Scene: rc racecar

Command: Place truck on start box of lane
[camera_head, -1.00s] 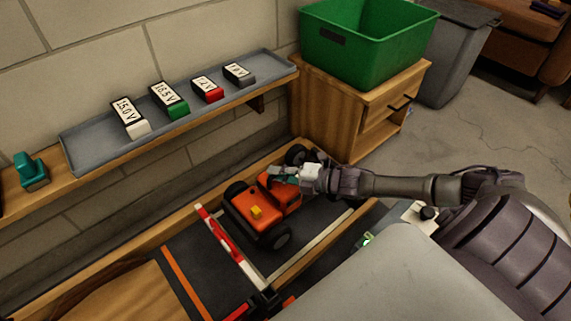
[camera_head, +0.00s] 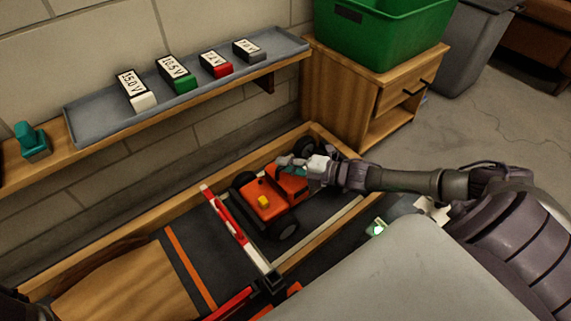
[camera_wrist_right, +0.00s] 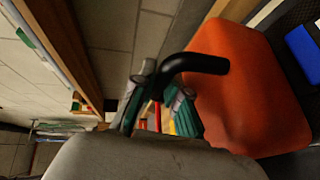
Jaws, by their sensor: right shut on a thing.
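The truck (camera_head: 266,195) is orange with black wheels and a small yellow block on top. In the head view it is inside the wood-edged start box (camera_head: 338,213) of the lane, behind the red-and-white gate bar (camera_head: 236,232). I cannot tell whether all its wheels touch the dark floor. My right gripper (camera_head: 300,166) is shut on the truck's far end. In the right wrist view the gripper's teal fingers (camera_wrist_right: 160,108) are by a black curved bar (camera_wrist_right: 198,64), next to the orange body (camera_wrist_right: 240,90). My left gripper is out of view.
A shelf with a grey tray (camera_head: 95,120) holds several labelled battery packs along the wall. A green bin (camera_head: 380,35) stands on a wooden cabinet (camera_head: 345,100) behind the box. A wooden ramp (camera_head: 125,285) lies at lower left, before an orange line (camera_head: 190,268).

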